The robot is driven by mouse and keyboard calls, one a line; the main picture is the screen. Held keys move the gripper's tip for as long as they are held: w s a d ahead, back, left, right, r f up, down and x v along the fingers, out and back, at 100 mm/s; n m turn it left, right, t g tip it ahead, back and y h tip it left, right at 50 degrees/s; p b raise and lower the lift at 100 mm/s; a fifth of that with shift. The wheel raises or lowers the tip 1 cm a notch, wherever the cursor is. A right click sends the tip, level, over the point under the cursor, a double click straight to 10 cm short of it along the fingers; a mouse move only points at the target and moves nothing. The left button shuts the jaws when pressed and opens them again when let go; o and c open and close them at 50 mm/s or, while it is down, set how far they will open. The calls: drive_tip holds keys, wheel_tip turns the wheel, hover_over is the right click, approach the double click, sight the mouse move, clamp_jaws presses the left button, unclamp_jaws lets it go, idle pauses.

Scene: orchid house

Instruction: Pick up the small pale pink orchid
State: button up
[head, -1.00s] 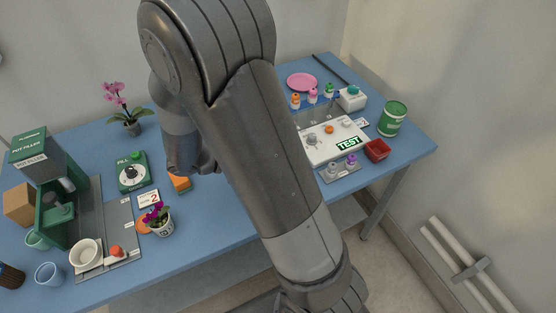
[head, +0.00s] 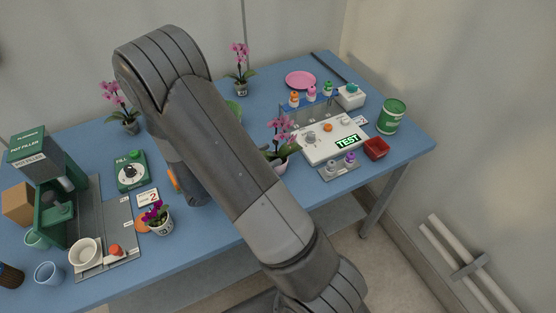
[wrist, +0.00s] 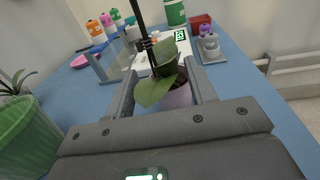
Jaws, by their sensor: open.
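A pink orchid (head: 281,139) in a pale pot (head: 277,166) stands upright on the table, left of the white TEST device, in the head view. What looks like this plant shows in the wrist view as green leaves (wrist: 158,88) above a pale lilac pot (wrist: 179,98), its flowers out of view. My gripper (wrist: 162,66) is open, with a finger on each side of the plant. The right finger is close to the pot; I cannot tell whether it touches. In the head view my arm hides the gripper.
The TEST device (head: 333,138) and several bottles lie beyond the plant. A green container (wrist: 22,135) is at the left in the wrist view. Other orchids stand at the back left (head: 118,101), the back centre (head: 239,66) and the front, a dark purple one (head: 156,214).

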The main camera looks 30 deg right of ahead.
sight(276, 152)
drive_tip(key=d, duration=0.3)
drive_tip(key=shift+d+r, duration=0.1)
drive_tip(key=shift+d, duration=0.1)
clamp_jaws()
idle(0.3)
